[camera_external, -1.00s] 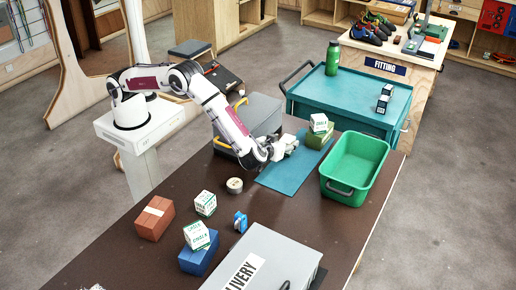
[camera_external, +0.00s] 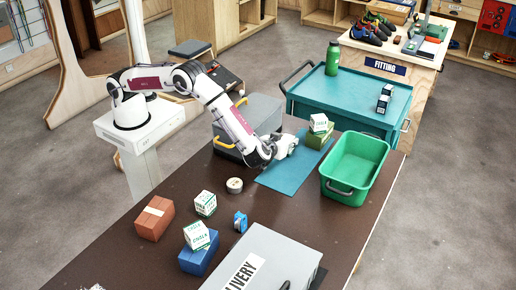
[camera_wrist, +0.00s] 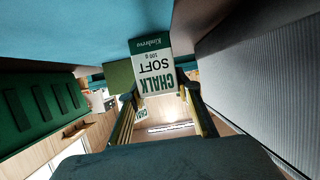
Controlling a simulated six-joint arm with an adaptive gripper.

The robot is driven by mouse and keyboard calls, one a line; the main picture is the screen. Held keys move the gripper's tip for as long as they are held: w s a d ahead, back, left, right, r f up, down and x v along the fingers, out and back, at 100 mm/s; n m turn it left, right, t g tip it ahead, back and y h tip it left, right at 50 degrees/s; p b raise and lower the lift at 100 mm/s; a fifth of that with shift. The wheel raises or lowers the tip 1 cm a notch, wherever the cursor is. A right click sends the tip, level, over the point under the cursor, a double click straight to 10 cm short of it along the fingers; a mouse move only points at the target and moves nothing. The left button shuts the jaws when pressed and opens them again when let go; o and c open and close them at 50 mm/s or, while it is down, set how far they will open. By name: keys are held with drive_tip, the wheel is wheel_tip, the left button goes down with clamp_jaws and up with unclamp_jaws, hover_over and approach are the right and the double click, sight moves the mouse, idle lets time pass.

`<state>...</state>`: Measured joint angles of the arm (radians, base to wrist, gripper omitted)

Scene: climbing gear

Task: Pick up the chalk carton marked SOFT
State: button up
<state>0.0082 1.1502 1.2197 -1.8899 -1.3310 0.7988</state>
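The white and green chalk carton marked SOFT (camera_wrist: 152,68) appears upside down in the wrist view, its printed face towards me, against the blue mat (camera_wrist: 230,22). My gripper (camera_wrist: 160,90) is open, with one finger on each side of the carton's lower edge in that view. Whether either finger touches it is unclear. In the external view my gripper (camera_external: 287,146) is low over the mat (camera_external: 294,175), and a white shape at the fingers is hard to separate from the gripper.
Another chalk carton (camera_external: 319,122) sits on a green box (camera_external: 319,137) just beyond the gripper. A green bin (camera_external: 355,167) stands to the right. A grey case (camera_external: 252,122) is to the left. More chalk cartons (camera_external: 205,203) stand on the near table.

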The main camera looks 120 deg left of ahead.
sight(288, 139)
drive_tip(key=shift+r, duration=0.1)
idle(0.3)
drive_tip(key=shift+r, duration=4.9)
